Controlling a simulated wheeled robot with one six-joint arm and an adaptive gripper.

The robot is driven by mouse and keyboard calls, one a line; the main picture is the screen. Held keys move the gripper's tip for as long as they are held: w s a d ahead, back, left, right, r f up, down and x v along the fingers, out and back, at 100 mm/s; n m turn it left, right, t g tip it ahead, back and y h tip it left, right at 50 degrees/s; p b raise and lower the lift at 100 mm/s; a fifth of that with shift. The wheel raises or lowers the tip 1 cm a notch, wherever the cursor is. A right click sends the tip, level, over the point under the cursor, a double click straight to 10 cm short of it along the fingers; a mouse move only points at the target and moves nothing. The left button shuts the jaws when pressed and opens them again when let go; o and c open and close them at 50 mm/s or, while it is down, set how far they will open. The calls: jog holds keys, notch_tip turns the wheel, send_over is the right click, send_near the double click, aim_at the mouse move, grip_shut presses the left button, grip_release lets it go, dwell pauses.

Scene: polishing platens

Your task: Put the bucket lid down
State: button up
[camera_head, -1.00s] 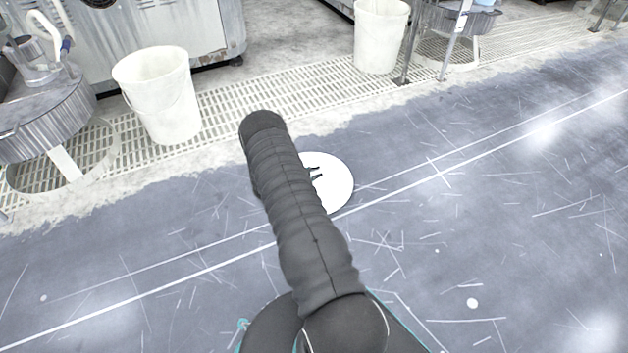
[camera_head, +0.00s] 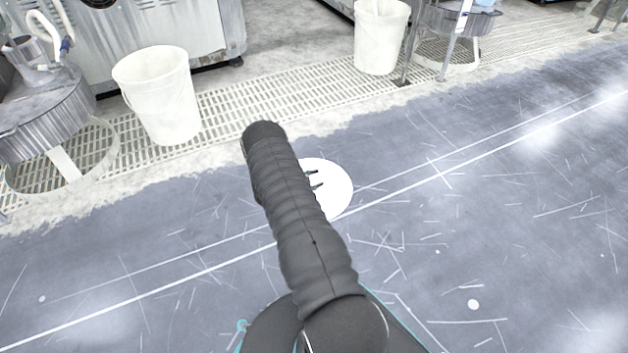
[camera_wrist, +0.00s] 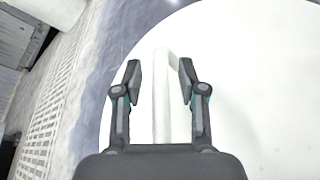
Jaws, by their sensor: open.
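The bucket lid is a white round disc (camera_head: 338,190) low over or on the grey floor, partly hidden behind my arm in the head view. In the wrist view the lid (camera_wrist: 260,80) fills most of the right side, and a raised white bar (camera_wrist: 162,95) on it runs between my fingers. My gripper (camera_wrist: 160,80) is open, with one finger on each side of the bar and gaps showing. In the head view the fingertips of my gripper (camera_head: 315,179) show dark against the lid. I cannot tell whether the lid touches the floor.
A white bucket (camera_head: 160,95) stands at the left on the floor grating (camera_head: 260,100), and another white bucket (camera_head: 380,38) stands at the back. Round metal stands (camera_head: 45,115) and machine cabinets line the far side. The grey floor (camera_head: 500,220) to the right is clear.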

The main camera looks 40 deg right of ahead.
jog(key=p+v, duration=0.1)
jog(key=v, duration=1.1)
jog(key=shift+r, duration=0.1)
jog(key=s+a+r+m+y, duration=0.2)
jog(key=a+r, duration=0.1)
jog(key=r, duration=0.8)
jog(key=s+a+r+m+g+y, duration=0.1)
jog(key=s+a+r+m+y, duration=0.15)
jog(key=r, duration=0.85)
jog(key=s+a+r+m+y, duration=0.1)
jog(key=s+a+r+m, duration=0.2)
jog(key=r, duration=0.9)
jog(key=s+a+r+m+t+y, duration=0.1)
jog(key=s+a+r+t+y, duration=0.2)
jog(key=s+a+r, duration=0.4)
jog(key=s+a+r+m+t+y, duration=0.2)
jog(key=s+a+r+y, duration=0.3)
jog(key=s+a, duration=0.6)
jog(key=s+r+t, duration=0.1)
jog(key=s+r, duration=0.1)
jog(key=s, duration=0.2)
jog(key=shift+s+r+t+y, duration=0.3)
jog(key=shift+r+t+y, duration=0.05)
jog(key=shift+t, duration=0.05)
jog(key=shift+a, duration=0.15)
